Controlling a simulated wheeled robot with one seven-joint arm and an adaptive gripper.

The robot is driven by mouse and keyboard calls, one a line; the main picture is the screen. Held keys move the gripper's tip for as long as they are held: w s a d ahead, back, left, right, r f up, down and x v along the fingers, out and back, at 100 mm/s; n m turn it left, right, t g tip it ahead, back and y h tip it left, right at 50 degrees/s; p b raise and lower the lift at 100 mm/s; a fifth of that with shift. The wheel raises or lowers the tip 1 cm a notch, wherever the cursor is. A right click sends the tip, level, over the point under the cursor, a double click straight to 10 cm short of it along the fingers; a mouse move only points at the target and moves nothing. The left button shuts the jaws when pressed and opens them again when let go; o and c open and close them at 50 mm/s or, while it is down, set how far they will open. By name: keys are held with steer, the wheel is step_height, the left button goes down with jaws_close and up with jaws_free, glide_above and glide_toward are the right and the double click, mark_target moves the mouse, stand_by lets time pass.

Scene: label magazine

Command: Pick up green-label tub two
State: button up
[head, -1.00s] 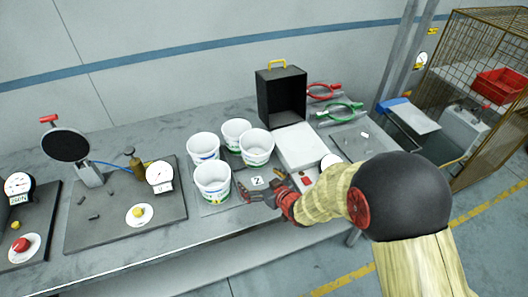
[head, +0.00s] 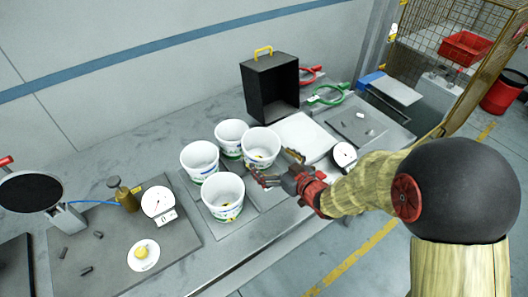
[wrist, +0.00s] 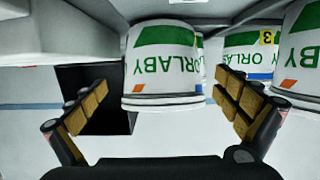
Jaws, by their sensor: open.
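Several white tubs stand in a cluster on the bench: the right one (head: 260,140), the front one (head: 223,197), the left one (head: 200,158) and the back one (head: 231,136). In the upside-down wrist view, a green-label tub (wrist: 162,65) shows between the finger lines; its number is not visible. It appears to be the right tub. Another green-label tub (wrist: 303,52) is cut off at the right, and a tub with a yellow 3 tag (wrist: 250,50) is farther back. My gripper (head: 278,168) is open and empty, just right of the cluster; it also shows in the wrist view (wrist: 160,95).
A black open case (head: 270,90) stands behind, with a white box lid (head: 304,138) in front of it. Red tongs (head: 312,75) and green tongs (head: 328,95) lie beyond. A dial gauge (head: 345,156) is right of my gripper. A scale (head: 158,203) stands left.

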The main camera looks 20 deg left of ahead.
mark_target(260, 154)
steer(key=b+x, duration=0.1)
steer(key=x, duration=0.2)
steer(key=f+b+x, duration=0.1)
steer(key=x, duration=0.3)
steer(key=shift+s, duration=0.2)
steer(key=shift+c, duration=0.7)
steer(key=c, duration=0.7)
